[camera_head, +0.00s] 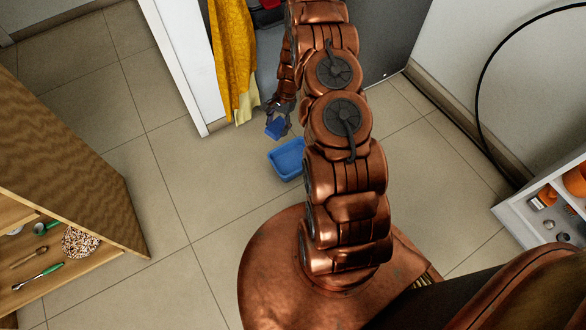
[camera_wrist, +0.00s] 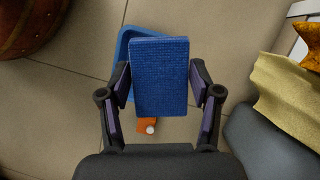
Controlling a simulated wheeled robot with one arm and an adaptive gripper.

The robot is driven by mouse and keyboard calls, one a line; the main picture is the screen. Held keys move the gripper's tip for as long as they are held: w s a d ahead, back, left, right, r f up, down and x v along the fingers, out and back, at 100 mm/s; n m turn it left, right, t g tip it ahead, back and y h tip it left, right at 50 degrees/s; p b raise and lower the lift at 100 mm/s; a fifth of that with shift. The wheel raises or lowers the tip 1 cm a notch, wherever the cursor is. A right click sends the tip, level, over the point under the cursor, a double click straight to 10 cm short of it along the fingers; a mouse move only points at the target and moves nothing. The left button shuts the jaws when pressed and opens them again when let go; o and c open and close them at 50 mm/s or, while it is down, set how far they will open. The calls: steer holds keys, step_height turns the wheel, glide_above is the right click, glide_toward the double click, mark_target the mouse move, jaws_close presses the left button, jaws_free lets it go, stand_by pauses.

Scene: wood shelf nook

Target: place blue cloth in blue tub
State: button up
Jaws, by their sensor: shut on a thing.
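My gripper (camera_wrist: 160,92) is shut on the blue cloth (camera_wrist: 160,70), a flat woven-looking rectangle held between the two fingers. In the head view the blue cloth (camera_head: 275,127) shows small below my gripper (camera_head: 277,118). The blue tub (camera_head: 284,160) stands on the tiled floor, partly hidden by my arm. In the wrist view the blue tub (camera_wrist: 123,44) shows beyond the cloth, which covers much of it. The cloth is held above the floor, apart from the tub as far as I can see.
An orange thing with a white end (camera_wrist: 148,125) shows beyond the gripper. A yellow cloth (camera_head: 232,50) hangs by a white panel (camera_head: 185,60). A wooden shelf (camera_head: 70,190) with small items is at left, a white drawer unit (camera_head: 540,205) at right. Tiled floor at left is clear.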

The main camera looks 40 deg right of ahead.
mark_target(290, 163)
steer(key=s+d+f+m+b, duration=0.1)
steer(key=f+b, duration=0.1)
steer(key=f, duration=0.5)
steer(key=s+d+f+m+t+b, duration=0.1)
steer(key=f+b, duration=0.2)
steer(key=f, duration=0.4)
steer(key=s+d+f+m+b, duration=0.1)
steer(key=s+d+f+b, duration=0.1)
steer(key=f, duration=0.6)
steer(key=shift+f+m+t+b, duration=0.1)
steer(key=shift+m+t+b, duration=0.2)
steer(key=shift+b, duration=0.35)
steer(key=o, duration=1.2)
steer(key=shift+o, duration=0.2)
